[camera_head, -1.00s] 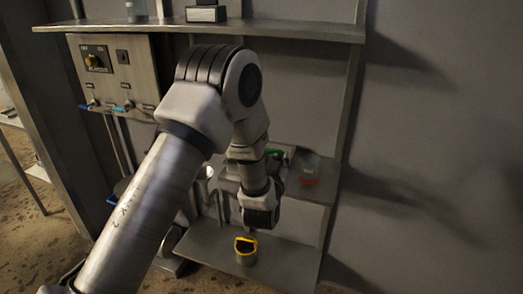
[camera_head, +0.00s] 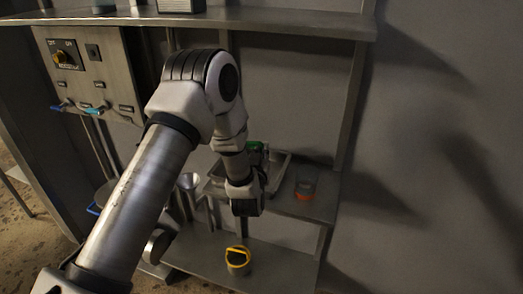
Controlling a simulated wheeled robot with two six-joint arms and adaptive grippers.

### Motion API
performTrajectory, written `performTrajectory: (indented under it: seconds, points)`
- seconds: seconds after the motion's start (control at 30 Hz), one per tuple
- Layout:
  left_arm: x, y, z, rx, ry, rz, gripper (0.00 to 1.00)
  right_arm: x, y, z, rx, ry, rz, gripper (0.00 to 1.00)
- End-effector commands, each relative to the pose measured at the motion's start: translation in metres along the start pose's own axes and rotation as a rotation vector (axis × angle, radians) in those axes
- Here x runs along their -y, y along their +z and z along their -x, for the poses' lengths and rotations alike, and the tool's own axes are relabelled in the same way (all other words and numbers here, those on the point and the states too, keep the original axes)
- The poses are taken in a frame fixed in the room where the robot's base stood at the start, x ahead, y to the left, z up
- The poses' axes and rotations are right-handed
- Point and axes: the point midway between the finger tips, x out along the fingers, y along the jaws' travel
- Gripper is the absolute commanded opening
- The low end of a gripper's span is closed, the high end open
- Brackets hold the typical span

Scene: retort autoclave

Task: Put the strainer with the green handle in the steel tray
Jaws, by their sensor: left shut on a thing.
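The green handle (camera_head: 257,147) of the strainer shows just behind my left forearm, over the steel tray (camera_head: 283,170). The rest of the strainer is hidden by my arm. The tray stands on the middle shelf, with its left part and right rim visible. My left gripper (camera_head: 261,168) is mostly hidden behind my wrist. It is shut, apparently on the green-handled strainer, at the tray. I cannot tell whether the strainer touches the tray floor. My right gripper is not in view.
A yellow-rimmed dark container (camera_head: 238,261) stands on the lower shelf (camera_head: 285,268) below my wrist. An orange-and-clear container (camera_head: 306,184) stands right of the tray. A metal funnel-like vessel (camera_head: 189,182) is left of it. A control box (camera_head: 88,70) hangs at upper left.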

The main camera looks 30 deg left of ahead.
Motion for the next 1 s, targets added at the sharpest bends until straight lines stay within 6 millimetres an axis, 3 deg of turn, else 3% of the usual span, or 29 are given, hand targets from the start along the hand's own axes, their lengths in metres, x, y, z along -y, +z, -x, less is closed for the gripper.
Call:
performTrajectory:
  seconds: [0.2, 0.23, 0.27, 0.3, 0.63, 0.77, 1.0]
  points:
    - [0.000, 0.002, 0.000, -0.003, 0.001, 0.001, 0.00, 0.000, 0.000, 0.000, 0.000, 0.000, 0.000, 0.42]
    - [0.000, 0.002, 0.000, -0.002, 0.001, 0.001, 0.21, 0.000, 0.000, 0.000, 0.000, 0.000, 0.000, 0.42]
    - [0.000, 0.002, 0.000, -0.002, 0.001, 0.001, 0.31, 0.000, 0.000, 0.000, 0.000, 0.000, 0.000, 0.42]
    - [0.000, 0.002, 0.000, -0.002, 0.001, 0.001, 0.35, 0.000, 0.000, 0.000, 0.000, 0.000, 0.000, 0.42]
    - [0.000, 0.003, 0.004, -0.001, 0.001, 0.001, 0.35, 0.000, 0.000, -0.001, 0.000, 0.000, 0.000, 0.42]
    - [-0.001, 0.004, 0.022, 0.000, 0.001, -0.001, 0.35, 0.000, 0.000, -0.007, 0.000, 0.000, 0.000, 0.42]
    - [-0.001, 0.006, 0.084, 0.001, 0.003, -0.003, 0.35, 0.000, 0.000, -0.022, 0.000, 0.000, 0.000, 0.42]
